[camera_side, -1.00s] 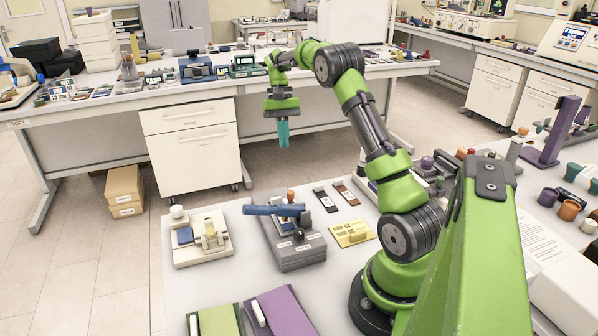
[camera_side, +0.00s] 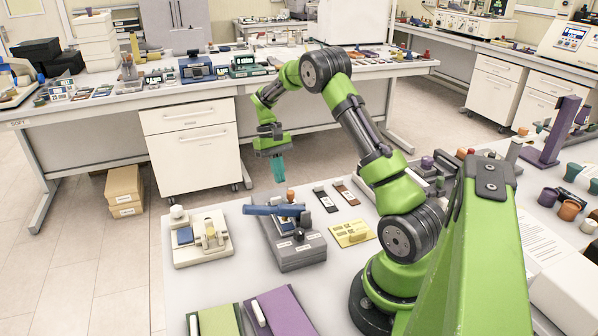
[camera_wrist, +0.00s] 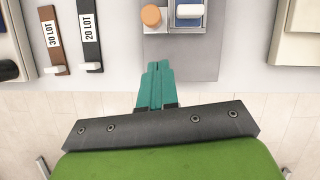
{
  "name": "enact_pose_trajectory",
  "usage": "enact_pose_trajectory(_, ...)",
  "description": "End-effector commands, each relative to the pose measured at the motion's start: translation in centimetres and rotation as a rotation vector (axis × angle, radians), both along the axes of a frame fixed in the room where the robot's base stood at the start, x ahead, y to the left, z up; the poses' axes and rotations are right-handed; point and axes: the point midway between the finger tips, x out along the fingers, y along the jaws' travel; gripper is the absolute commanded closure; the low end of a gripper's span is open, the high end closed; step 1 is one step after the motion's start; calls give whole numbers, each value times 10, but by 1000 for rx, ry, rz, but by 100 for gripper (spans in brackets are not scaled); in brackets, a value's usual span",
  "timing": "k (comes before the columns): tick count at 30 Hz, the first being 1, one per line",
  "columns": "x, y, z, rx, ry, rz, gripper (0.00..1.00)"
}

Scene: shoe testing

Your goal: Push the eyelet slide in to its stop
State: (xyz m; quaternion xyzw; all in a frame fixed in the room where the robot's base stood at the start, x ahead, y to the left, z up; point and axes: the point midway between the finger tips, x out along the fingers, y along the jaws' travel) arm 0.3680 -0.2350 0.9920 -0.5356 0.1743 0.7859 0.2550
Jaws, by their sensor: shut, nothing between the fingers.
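My gripper (camera_side: 279,180) is shut and empty, its teal fingers together, tilted in the air above the far edge of the near table. In the wrist view its fingertips (camera_wrist: 157,66) hang over the near part of the grey fixture (camera_wrist: 200,62). The grey fixture (camera_side: 303,255) lies on the table with a blue bar (camera_side: 272,210) across its top. An orange knob (camera_side: 290,194) stands at its far end and also shows in the wrist view (camera_wrist: 151,16). I cannot tell for sure which part is the eyelet slide, or how far in it is.
A cream fixture (camera_side: 190,259) stands left of the grey one. A black strip (camera_side: 325,199), a brown strip (camera_side: 346,193) and a yellow plate (camera_side: 351,235) lie to its right. Green and purple blocks (camera_side: 285,313) lie at the front.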

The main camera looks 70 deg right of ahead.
Motion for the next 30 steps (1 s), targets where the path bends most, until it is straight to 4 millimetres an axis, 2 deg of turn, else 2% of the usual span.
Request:
enact_pose_trajectory(9, -25, 18, 3, -2, -5, 0, 100)
enact_pose_trajectory(23, -28, 21, 3, -2, -5, 0, 100)
enact_pose_trajectory(30, -38, 29, 3, -2, -4, -1, 100)
